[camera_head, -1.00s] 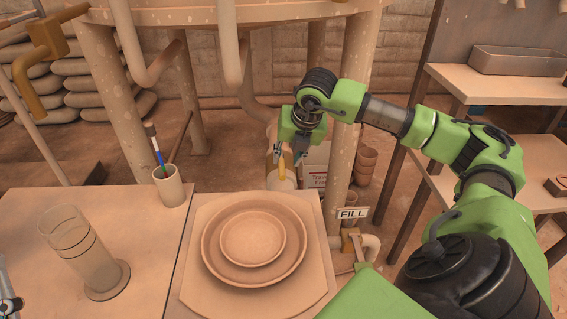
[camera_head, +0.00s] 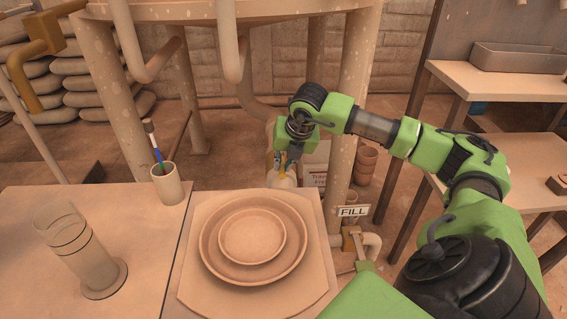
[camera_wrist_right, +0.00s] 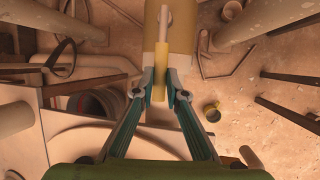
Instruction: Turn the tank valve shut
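The valve's yellow lever (camera_wrist_right: 161,85) points down the middle of the right wrist view, coming from a tan valve body (camera_wrist_right: 180,45). My right gripper (camera_wrist_right: 161,82) has one finger on each side of the lever, and the lever fills the narrow gap between the fingertips. In the head view my right gripper (camera_head: 283,163) is low beneath the tank (camera_head: 200,14), just behind the press table. There the fingers and wrist hide most of the lever. My left gripper is not in view.
Stacked round plates (camera_head: 253,240) sit on the press table just in front of the right gripper. A glass cylinder (camera_head: 85,255) and a brush cup (camera_head: 168,184) stand to the left. A FILL sign (camera_head: 352,211), a tank leg (camera_head: 352,100) and stacked pots (camera_head: 364,163) are close on the right.

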